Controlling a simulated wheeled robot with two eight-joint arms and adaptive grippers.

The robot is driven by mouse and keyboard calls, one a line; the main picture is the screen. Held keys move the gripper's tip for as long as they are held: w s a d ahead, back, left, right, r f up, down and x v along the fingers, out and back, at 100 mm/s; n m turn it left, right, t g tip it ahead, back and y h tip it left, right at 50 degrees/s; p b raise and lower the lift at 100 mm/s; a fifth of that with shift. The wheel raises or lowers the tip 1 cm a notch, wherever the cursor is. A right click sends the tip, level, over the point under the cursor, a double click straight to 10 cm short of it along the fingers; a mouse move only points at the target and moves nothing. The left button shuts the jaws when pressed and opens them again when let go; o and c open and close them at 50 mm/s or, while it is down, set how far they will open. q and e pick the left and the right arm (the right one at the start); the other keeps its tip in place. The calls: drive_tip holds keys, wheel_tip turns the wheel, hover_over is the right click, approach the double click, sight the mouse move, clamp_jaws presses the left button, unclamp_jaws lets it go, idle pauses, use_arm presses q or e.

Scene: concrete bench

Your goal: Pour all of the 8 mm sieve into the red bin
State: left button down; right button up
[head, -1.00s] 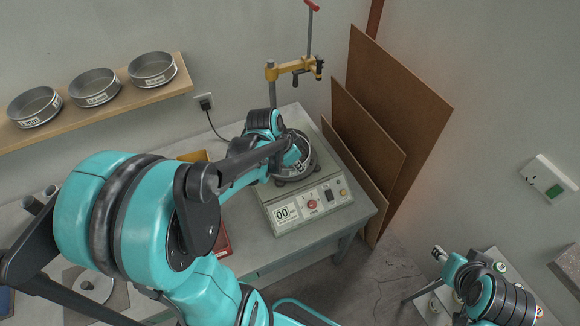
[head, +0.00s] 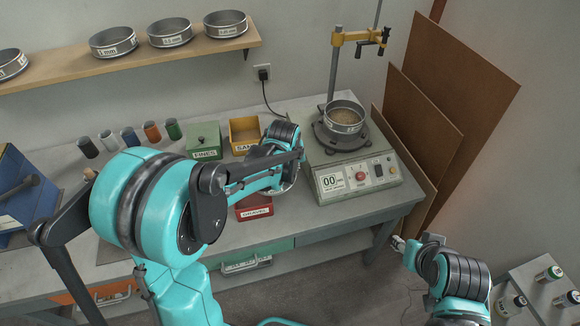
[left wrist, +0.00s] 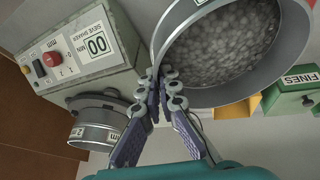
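My left gripper (head: 284,160) is shut on the rim of a grey metal sieve (head: 289,183), holding it above the bench, left of the shaker and by the red bin. In the left wrist view the fingers (left wrist: 158,78) pinch the wall of this sieve (left wrist: 181,45), which holds grey gravel (left wrist: 228,45). Its size label is not readable. The red bin (head: 254,212), labelled GRAVEL, sits on the bench, partly hidden behind my arm and the sieve. My right gripper (head: 398,243) is low at the right, away from the bench things; its fingers are unclear.
The sieve shaker (head: 350,180) carries another sieve (head: 344,120) with tan material. A yellow bin (head: 243,133) and a green FINES bin (head: 203,137) stand behind the red one. Several coloured cylinders line the back left. A shelf (head: 135,62) holds several sieves.

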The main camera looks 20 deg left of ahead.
use_arm(q)
drive_tip(key=shift+a+h, duration=0.2)
drive_tip(key=shift+h, duration=0.2)
drive_tip(key=shift+s+a+r+t+h+p, duration=0.2)
drive_tip(key=shift+r+t+h+p, duration=0.1)
drive_tip(key=shift+r+h+p, duration=0.15)
drive_tip(key=shift+s+a+r+n+t+h, duration=0.1)
drive_tip(key=shift+a+r+n+t+h, duration=0.25)
drive_tip(key=shift+r+h, duration=0.4)
drive_tip(key=shift+s+a+r+n+t+h, duration=0.1)
drive_tip(key=shift+a+r+n+t+h, duration=0.25)
drive_tip(key=shift+r+h, duration=0.35)
drive_tip(key=shift+s+a+r+t+h+b, duration=0.2)
drive_tip(key=shift+a+r+h+b, duration=0.15)
drive_tip(key=shift+a+h, duration=0.2)
drive_tip(key=shift+s+a+r+t+h+b, duration=0.2)
drive_tip(key=shift+a+h+b, duration=0.2)
drive_tip(key=shift+a, duration=0.2)
drive_tip(key=s+a+n+t+h+b, duration=0.2)
drive_tip(key=a+t+h+b, duration=0.2)
drive_tip(key=a+b, duration=0.3)
drive_tip(key=s+a+n+t+h+b, duration=0.3)
drive_tip(key=a+t+h+b, duration=0.1)
drive_tip(key=a+h+b, duration=0.2)
drive_tip(key=shift+a+f+n+b, duration=0.3)
drive_tip(key=shift+a+b, duration=0.6)
drive_tip(key=shift+a, duration=0.1)
drive_tip(key=shift+s+t, duration=0.1)
drive_tip(key=shift+t, duration=0.2)
